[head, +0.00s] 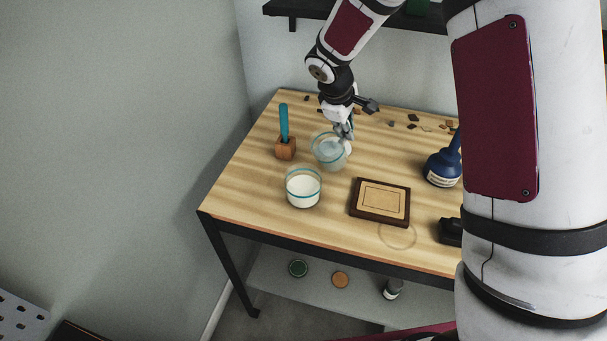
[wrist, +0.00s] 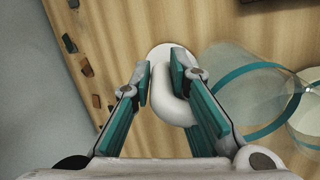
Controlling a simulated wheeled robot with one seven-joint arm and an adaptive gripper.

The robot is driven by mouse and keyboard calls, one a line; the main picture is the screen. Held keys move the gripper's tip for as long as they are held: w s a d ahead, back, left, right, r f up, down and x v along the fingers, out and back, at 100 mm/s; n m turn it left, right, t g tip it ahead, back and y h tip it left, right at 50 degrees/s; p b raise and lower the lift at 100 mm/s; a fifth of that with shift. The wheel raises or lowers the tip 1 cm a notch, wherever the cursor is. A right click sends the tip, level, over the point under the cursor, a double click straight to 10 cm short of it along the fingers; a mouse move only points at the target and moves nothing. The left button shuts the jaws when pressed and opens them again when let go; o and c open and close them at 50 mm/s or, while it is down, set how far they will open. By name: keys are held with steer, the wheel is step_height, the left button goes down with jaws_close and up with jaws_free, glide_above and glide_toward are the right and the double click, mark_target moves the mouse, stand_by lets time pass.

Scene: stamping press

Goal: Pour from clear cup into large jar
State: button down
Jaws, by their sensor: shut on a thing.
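The clear cup (head: 326,153), with a teal rim, is beside my gripper (head: 344,132) at the back middle of the table. In the wrist view, my gripper (wrist: 162,85) is shut on a white curved handle (wrist: 177,105), and the clear glass wall (wrist: 232,75) of the cup is just right of the fingers. Whether the cup is lifted or tilted is hard to tell. The large jar (head: 303,188), clear with a teal rim and white contents, stands upright in front of the cup and slightly left. Part of a pale round vessel shows at the wrist view's right edge.
A wooden block (head: 285,149) with a teal-handled tool stands left of the cup. A dark-framed wooden tray (head: 380,199) lies right of the jar. A dark blue bottle (head: 441,168) stands farther right. Small chips lie along the back. The table's front left corner is clear.

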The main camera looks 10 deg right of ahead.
mark_target(338, 139)
steer(key=shift+s+a+r, duration=0.2)
steer(key=shift+a+r, duration=0.05)
steer(key=shift+a, duration=0.15)
steer(key=shift+s+a+r+t+h+b, duration=0.2)
steer(key=shift+s+a+r+t+h, duration=0.15)
steer(key=shift+r, duration=0.25)
steer(key=shift+s+a+r+t+h+b, duration=0.2)
steer(key=shift+r+t+h, duration=0.25)
steer(key=shift+r, duration=0.15)
steer(key=shift+s+a+r+t+h+b, duration=0.3)
steer(key=shift+r+t+h+b, duration=0.1)
steer(key=shift+r+b, duration=0.2)
steer(key=shift+d+r, duration=0.1)
steer(key=shift+r, duration=0.15)
steer(key=shift+s+a+r+h, duration=0.1)
steer(key=shift+a+r+h, duration=0.1)
steer(key=shift+h, duration=0.1)
steer(key=shift+s+a+t+h+b, duration=0.3)
steer(key=shift+t+h+b, duration=0.35)
steer(key=shift+b, duration=0.45)
steer(key=shift+s+a+r+t+h+b, duration=0.15)
steer(key=shift+s+a+r+t+h, duration=0.1)
steer(key=shift+r+t+h, duration=0.15)
steer(key=shift+s+a+r+t+h+b, duration=0.15)
steer(key=shift+s+r+t+h, duration=0.1)
steer(key=shift+r+t, duration=0.15)
stand_by(1.5)
